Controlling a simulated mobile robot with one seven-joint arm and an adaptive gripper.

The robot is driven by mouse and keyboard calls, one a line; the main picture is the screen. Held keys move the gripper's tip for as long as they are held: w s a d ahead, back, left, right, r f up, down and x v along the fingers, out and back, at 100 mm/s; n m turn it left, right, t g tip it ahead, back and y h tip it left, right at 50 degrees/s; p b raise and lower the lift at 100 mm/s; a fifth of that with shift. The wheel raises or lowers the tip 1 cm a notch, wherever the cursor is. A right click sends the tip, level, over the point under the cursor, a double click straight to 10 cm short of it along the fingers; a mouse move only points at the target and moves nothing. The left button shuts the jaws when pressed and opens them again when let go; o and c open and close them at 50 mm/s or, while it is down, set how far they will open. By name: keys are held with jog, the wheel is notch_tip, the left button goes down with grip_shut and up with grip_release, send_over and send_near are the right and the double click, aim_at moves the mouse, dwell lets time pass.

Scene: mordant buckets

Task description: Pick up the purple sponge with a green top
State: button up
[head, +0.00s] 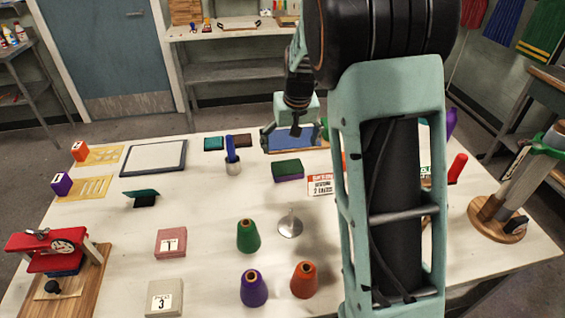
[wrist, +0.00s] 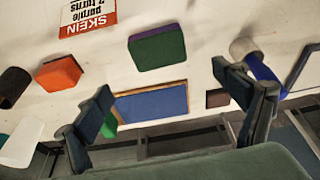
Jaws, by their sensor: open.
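The purple sponge with a green top (head: 288,171) lies flat on the white table, left of the red-and-white sign card. It also shows in the wrist view (wrist: 157,47), green face largest with a purple side edge. My gripper (head: 293,136) is open and empty. In the head view it is beyond the sponge, over the blue wood-framed panel (head: 292,146). In the wrist view my gripper's fingers (wrist: 162,84) are spread wide, with the sponge above the gap between them and not touching either finger.
Green (head: 248,236), purple (head: 254,288) and orange (head: 304,280) cones stand nearer. An orange block (wrist: 59,74) shows in the wrist view. Table around the sponge is mostly clear.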

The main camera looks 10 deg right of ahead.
aim_at(288, 167)
jog(key=x, duration=0.6)
jog(key=s+p+x, duration=0.1)
jog(key=x, duration=0.3)
jog(key=shift+w+d+f, duration=0.1)
jog(key=shift+f, duration=0.1)
jog(key=c, duration=0.8)
